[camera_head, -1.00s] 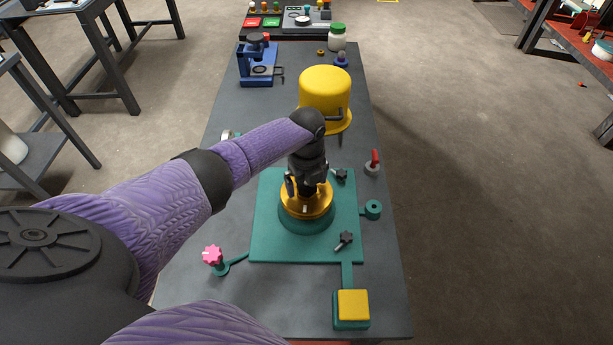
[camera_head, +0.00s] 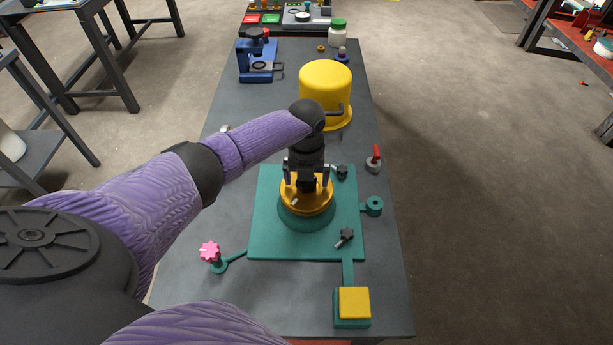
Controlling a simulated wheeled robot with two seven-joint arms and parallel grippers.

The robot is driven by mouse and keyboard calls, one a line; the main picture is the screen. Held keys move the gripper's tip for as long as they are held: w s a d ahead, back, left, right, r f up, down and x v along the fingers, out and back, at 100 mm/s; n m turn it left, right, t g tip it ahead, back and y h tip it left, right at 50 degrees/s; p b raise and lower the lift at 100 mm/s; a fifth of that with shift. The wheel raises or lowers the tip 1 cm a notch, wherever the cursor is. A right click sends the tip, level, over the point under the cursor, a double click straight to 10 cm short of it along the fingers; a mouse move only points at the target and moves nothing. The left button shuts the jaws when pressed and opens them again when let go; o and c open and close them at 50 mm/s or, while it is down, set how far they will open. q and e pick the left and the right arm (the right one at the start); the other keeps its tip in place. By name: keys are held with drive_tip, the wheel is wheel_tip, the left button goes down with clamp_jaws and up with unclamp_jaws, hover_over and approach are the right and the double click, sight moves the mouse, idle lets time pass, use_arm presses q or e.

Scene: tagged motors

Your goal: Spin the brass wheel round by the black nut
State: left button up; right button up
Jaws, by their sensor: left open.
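The brass wheel (camera_head: 317,207) lies flat on a round green base (camera_head: 305,219) on a green plate (camera_head: 267,238). My left gripper (camera_head: 307,186) points down over the middle of the wheel, with its fingers apart. A dark piece, probably the black nut, shows between the fingers at the wheel's centre. The gripper partly hides it, and I cannot tell whether the fingers touch it. A small pale mark shows on the wheel's near left part. My right gripper is not in view.
Two black star knobs (camera_head: 346,236) stand on the plate's right side. A pink knob (camera_head: 210,252) is at the left and a yellow block (camera_head: 354,302) in front. A yellow cover (camera_head: 325,83) stands behind my gripper. A red-handled piece (camera_head: 374,158) is at the right.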

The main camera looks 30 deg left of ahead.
use_arm(q)
wheel_tip(320, 180, up, 8)
drive_tip(key=p, duration=0.7)
drive_tip(key=shift+r, duration=0.15)
drive_tip(key=shift+f, duration=0.2)
